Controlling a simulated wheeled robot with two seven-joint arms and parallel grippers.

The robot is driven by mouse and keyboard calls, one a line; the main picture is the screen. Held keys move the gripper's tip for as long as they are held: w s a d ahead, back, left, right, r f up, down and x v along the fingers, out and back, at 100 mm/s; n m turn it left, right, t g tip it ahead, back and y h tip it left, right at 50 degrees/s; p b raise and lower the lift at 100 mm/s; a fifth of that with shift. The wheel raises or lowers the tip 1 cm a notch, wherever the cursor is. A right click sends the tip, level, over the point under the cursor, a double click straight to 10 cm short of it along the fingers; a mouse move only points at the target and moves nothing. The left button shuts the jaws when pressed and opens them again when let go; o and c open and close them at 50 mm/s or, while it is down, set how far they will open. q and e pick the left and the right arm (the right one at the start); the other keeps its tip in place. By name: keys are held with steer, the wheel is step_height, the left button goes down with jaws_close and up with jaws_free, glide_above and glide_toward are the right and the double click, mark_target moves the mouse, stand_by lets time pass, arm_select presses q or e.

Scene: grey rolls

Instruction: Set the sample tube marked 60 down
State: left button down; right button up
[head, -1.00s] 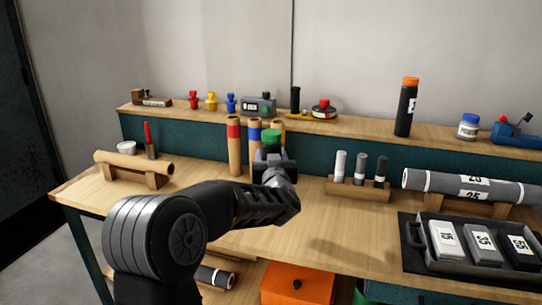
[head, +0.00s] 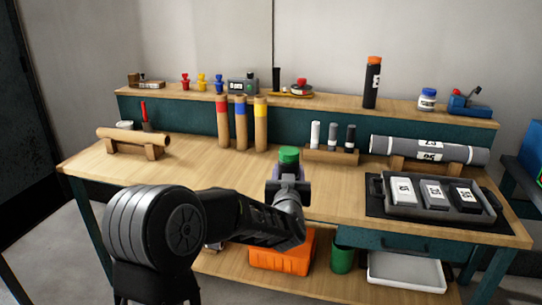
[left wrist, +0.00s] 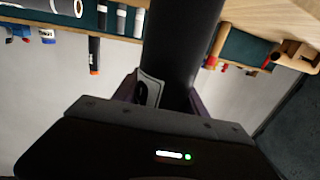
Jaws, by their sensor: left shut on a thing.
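My left gripper (head: 288,184) is shut on a dark sample tube with a green cap (head: 288,154). In the head view the cap shows above the jaws, and the gripper and arm hide most of the body. The left wrist view shows the black tube body (left wrist: 185,42) between the jaws (left wrist: 160,94), with part of a pale label whose number I cannot read. In the head view the tube looks upright in front of the bench's middle, and its lower end is hidden. My right gripper is not in view.
The wooden bench top (head: 215,173) is clear left of the gripper. Three banded cardboard tubes (head: 240,123) stand behind. A small rack (head: 330,154) holds three little tubes. A grey roll (head: 428,150) lies on a cradle, with a tray (head: 378,189) of marked blocks in front.

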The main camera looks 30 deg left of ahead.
arm_select(q)
steer(key=s+d+f+m+t+h, duration=0.1)
steer(key=s+d+f+m+h, duration=0.1)
steer(key=d+f, duration=0.5)
steer(key=s+d+f+m+t+h, duration=0.1)
steer(key=s+d+f+m+h, duration=0.2)
steer(key=d+f+h, duration=0.4)
steer(key=d+f+m, duration=0.1)
steer(key=d, duration=0.6)
steer(key=shift+s+f, duration=0.15)
steer(key=shift+f, duration=0.15)
steer(key=shift+d, duration=0.1)
